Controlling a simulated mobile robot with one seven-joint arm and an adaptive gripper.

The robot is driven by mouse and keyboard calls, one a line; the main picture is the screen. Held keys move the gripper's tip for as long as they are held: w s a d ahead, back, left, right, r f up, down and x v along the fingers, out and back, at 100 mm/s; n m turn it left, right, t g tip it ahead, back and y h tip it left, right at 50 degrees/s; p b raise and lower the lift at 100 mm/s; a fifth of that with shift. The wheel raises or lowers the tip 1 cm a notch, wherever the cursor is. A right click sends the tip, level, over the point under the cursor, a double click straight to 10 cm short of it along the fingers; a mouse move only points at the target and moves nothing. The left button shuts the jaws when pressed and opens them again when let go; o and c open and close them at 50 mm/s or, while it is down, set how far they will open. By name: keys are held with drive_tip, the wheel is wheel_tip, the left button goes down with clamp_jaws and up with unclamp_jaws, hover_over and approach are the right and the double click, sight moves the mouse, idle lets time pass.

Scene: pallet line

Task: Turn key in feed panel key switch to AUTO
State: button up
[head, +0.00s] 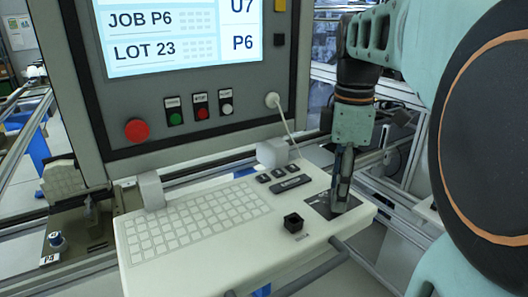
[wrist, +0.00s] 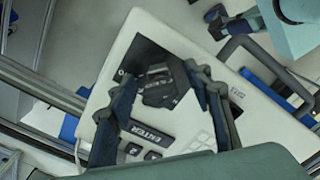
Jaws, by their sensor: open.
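A black switch plate (head: 321,203) is set into the right end of the pale control panel (head: 250,255). In the wrist view the plate (wrist: 148,52) carries a dark grey switch part (wrist: 160,88) that looks like the key switch. The key's shape and pointing direction cannot be made out, and most of the lettering is hidden. My gripper (head: 340,207) points down with its fingertips low over the plate. In the wrist view my gripper (wrist: 160,84) is open, with one finger on each side of the dark part. Contact cannot be told.
Keys (head: 205,217), small black buttons (head: 277,173) and a front rail (head: 320,270) are nearby. Behind rises a screen (head: 180,35) with a red stop button (head: 137,130) and a white cable (head: 287,122).

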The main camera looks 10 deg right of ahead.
drive_tip(key=shift+c, duration=0.2)
drive_tip(key=c, duration=1.2)
drive_tip(key=m+p, duration=0.1)
drive_tip(key=m, duration=0.3)
drive_tip(key=m+p, duration=0.1)
drive_tip(key=m, duration=0.4)
drive_tip(key=shift+m, duration=0.5)
